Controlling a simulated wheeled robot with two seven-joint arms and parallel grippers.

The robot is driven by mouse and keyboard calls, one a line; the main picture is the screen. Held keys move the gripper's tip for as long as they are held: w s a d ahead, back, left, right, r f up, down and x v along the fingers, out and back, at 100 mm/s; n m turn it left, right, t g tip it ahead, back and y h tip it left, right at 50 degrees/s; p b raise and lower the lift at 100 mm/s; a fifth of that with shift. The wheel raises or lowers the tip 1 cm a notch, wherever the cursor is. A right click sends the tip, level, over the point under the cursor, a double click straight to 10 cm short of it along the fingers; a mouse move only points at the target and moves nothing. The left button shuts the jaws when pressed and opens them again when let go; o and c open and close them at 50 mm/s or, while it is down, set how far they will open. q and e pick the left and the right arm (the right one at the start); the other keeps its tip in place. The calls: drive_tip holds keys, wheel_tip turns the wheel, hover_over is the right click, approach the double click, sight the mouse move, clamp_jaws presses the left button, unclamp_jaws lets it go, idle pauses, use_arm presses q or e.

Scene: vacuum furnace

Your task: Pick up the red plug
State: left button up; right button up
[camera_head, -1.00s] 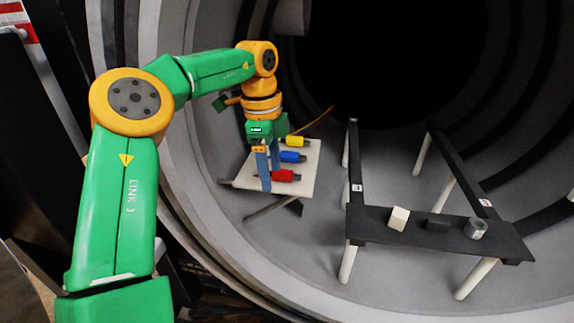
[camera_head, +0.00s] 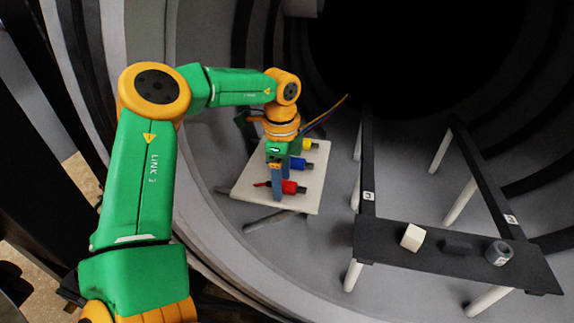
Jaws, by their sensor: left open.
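The red plug (camera_head: 290,187) lies at the near end of a white board (camera_head: 306,203) inside the furnace chamber. Its dark tip points right, and a thin red part shows at its left. My left gripper (camera_head: 277,190) points down at it, open. One blue finger crosses in front of the plug and hides part of it; the other finger is mostly hidden. I cannot tell whether the fingers touch the plug. My right gripper is not in view.
A blue plug (camera_head: 299,164) and a yellow plug (camera_head: 310,145) lie behind the red one on the board. To the right, a black rack (camera_head: 390,249) on white legs holds a white cube (camera_head: 412,237), a dark block (camera_head: 457,247) and a grey ring (camera_head: 499,252).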

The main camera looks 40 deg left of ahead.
use_arm(q)
drive_tip(key=shift+s+d+r, duration=0.15)
drive_tip(key=shift+s+d, duration=0.05)
drive_tip(key=shift+s, duration=0.05)
clamp_jaws()
drive_tip(key=shift+w+a, duration=0.1)
